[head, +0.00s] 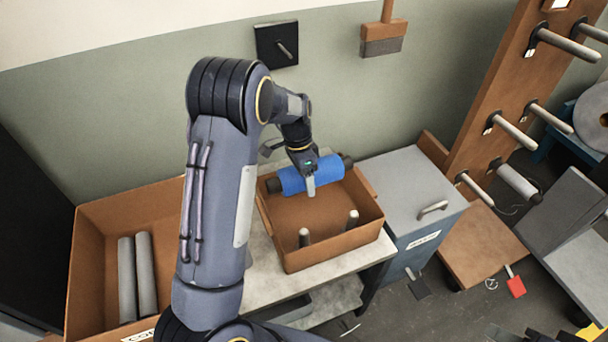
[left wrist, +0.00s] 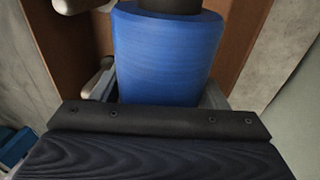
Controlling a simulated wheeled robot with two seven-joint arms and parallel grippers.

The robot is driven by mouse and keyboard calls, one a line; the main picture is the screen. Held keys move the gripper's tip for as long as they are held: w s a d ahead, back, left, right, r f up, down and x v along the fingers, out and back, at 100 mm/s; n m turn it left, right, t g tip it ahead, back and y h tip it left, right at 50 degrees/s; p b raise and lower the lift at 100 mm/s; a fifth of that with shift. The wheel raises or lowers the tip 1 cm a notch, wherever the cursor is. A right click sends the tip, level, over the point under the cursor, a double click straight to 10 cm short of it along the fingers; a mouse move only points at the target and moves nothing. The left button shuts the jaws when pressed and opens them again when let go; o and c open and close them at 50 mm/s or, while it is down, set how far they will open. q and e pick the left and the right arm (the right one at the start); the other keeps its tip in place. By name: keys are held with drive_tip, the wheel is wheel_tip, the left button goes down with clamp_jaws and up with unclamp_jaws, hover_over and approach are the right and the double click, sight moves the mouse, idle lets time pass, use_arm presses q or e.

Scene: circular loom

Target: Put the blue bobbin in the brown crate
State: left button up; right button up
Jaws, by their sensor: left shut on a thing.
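The blue bobbin (head: 312,176) has dark ends and lies sideways in my left gripper (head: 310,184). The gripper is shut on its middle and holds it over the back part of the brown crate (head: 334,252). I cannot tell how far the bobbin is above the crate floor. The crate is open, stands on a grey table and has two upright pegs with pale tops inside. In the left wrist view the blue bobbin (left wrist: 167,55) fills the middle, with brown crate wall (left wrist: 245,45) beside it. My right gripper is not in view.
A larger brown box (head: 95,265) with grey rolls stands to the left. A blue-grey cabinet (head: 400,195) with a handle stands right of the crate. A wooden rack (head: 500,90) with several pegs rises at the right. A brush (head: 383,40) hangs on the wall.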

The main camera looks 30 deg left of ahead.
sight(305, 211)
use_arm(q)
drive_tip(key=shift+w+a+f+b+x, duration=0.15)
drive_tip(key=shift+a+b+x, duration=0.2)
drive_tip(key=shift+b+x, duration=1.1)
drive_tip(key=shift+w+a+b+x, duration=0.25)
drive_tip(key=shift+b+x, duration=0.65)
drive_tip(key=shift+x, duration=1.05)
drive_tip(key=shift+w+a+f+b+x, duration=0.1)
drive_tip(key=shift+a+b+x, duration=0.3)
drive_tip(key=shift+b+x, duration=1.05)
drive_tip(key=shift+s+d+f, duration=0.1)
drive_tip(key=shift+f, duration=0.35)
drive_tip(key=shift+s+f, duration=0.1)
drive_tip(key=shift+f, duration=0.15)
